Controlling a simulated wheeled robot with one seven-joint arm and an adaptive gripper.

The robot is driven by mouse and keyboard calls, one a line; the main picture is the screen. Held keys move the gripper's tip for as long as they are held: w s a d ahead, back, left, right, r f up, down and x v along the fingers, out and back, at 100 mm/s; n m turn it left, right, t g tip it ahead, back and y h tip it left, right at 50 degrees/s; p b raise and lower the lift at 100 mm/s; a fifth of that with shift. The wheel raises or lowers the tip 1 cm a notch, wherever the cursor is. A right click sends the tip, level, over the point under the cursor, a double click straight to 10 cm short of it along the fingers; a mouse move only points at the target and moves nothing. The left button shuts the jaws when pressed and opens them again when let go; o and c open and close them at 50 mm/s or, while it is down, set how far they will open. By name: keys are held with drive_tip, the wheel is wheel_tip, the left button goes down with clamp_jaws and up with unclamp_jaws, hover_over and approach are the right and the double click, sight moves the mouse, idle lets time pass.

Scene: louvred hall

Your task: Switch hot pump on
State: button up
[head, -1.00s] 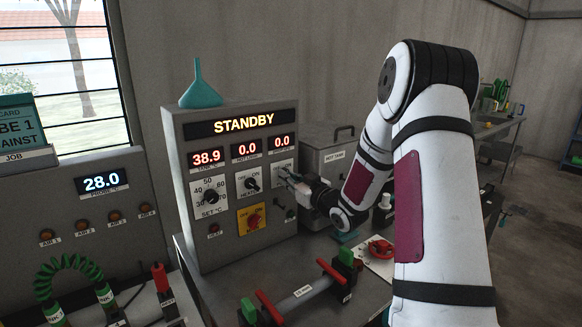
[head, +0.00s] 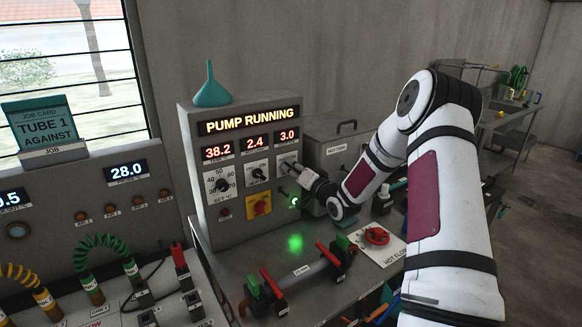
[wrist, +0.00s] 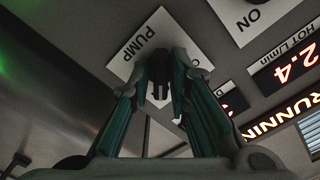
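The grey control box (head: 245,225) reads PUMP RUNNING on its top display (head: 249,120). Its small displays below read 38.2, 2.4 and 3.0. A green lamp (head: 294,201) on its right side is lit. My gripper (head: 297,172) is at the pump switch at the panel's right, covering most of it in the head view. In the wrist view, my gripper's teal fingers (wrist: 167,85) close in around the dark pump knob (wrist: 159,72), in front of the white plate marked PUMP (wrist: 140,48). The plate's other words are partly hidden.
The heater knob (head: 258,175) and yellow-red switch (head: 259,206) are close to the left. A red valve wheel (head: 377,236) and a red-and-green-ended tube (head: 300,272) lie in front. A teal funnel (head: 211,90) stands on top; the hot tank (head: 338,150) is behind my arm.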

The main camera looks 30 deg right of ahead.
drive_tip(key=shift+o, duration=0.6)
drive_tip(key=shift+s, duration=0.15)
drive_tip(key=s+p, duration=0.4)
drive_tip(key=s, duration=0.2)
drive_tip(key=shift+s+p, duration=0.3)
drive_tip(key=shift+s, duration=0.1)
drive_tip(key=shift+d, duration=0.1)
drive_tip(key=s, duration=1.2)
drive_tip(key=shift+d, duration=0.2)
